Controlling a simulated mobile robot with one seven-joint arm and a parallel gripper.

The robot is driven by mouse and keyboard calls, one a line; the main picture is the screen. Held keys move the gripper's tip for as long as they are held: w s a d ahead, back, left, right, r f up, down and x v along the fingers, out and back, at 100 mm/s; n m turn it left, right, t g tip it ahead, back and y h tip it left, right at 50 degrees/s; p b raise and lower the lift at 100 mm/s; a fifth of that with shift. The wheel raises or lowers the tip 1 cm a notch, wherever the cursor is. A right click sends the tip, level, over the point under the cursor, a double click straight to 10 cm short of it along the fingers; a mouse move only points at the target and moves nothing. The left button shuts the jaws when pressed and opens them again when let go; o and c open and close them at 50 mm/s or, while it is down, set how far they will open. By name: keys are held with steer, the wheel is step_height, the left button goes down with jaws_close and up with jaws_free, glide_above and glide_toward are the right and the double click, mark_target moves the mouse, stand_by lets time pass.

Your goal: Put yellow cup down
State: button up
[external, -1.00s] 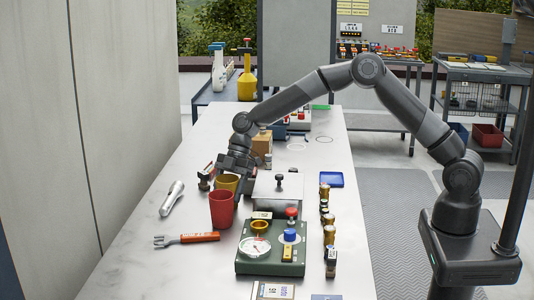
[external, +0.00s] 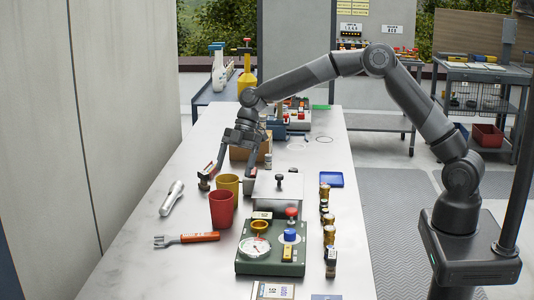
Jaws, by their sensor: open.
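The yellow cup (external: 229,183) stands upright on the grey-white table (external: 165,238), just behind the red cup (external: 221,212), which hides part of its front. My gripper (external: 232,160) is open, above and behind the yellow cup, with its fingers pointing down and to the left. It looks empty and apart from the cup's rim.
A silver flashlight (external: 171,198) and an orange-handled fork (external: 187,239) lie left of the cups. A green panel box (external: 270,262) and a metal box (external: 278,188) stand to the right. A cardboard box (external: 247,149) is behind my gripper. The table's left front is clear.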

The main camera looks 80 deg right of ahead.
steer(key=s+a+r+m+h, duration=0.2)
steer(key=s+a+r+m, duration=0.1)
steer(key=s+r, duration=0.65)
steer(key=s+a+r+m+h, duration=0.25)
steer(key=s+r, duration=0.35)
steer(key=s, duration=0.6)
steer(key=s+d+f+m+t+h, duration=0.1)
steer(key=s+m, duration=0.6)
steer(key=s, duration=1.6)
steer(key=shift+s+d+f+m+t, duration=0.2)
steer(key=shift+s+f+m+t, duration=0.25)
steer(key=shift+t, duration=0.55)
steer(key=shift+h, duration=0.25)
